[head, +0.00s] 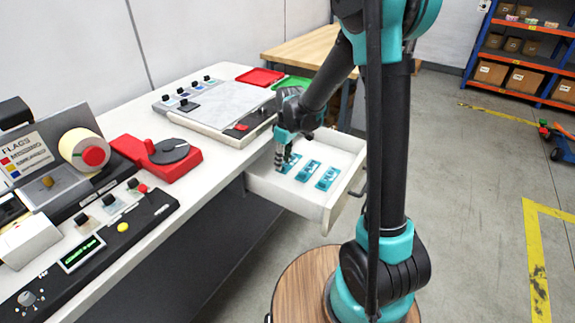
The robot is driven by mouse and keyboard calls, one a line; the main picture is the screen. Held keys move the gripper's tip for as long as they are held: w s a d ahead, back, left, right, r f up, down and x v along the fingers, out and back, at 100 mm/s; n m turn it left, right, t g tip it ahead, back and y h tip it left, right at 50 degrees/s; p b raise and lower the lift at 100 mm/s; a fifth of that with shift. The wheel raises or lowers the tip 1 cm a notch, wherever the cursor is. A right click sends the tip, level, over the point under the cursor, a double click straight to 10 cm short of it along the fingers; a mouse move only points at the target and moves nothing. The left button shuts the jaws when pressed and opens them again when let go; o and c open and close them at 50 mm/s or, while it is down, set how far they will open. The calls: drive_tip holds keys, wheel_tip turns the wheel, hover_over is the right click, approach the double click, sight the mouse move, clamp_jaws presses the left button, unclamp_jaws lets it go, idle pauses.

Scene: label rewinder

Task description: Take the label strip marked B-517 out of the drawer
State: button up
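An open white drawer (323,211) sticks out below the right end of the white table. Several teal label strips lie in it: a middle strip (308,171), a right strip (327,178) and a left strip (291,162). The markings on them are too small to read, so I cannot tell which is B-517. My gripper (283,164) points down into the drawer at its left side, over or beside the left strip. The fingertips are small and partly merge with the strip, so I cannot tell whether they are open or touch it.
The white table (223,163) carries a flat grey-topped device (218,103), a red unit with a black disc (168,152) and a control panel (85,246). Red (260,77) and green (291,84) trays lie behind. The drawer's walls surround my gripper. Floor to the right is mostly clear.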

drive_tip(key=shift+a+f, duration=0.1)
drive_tip(key=shift+f, duration=0.75)
clamp_jaws()
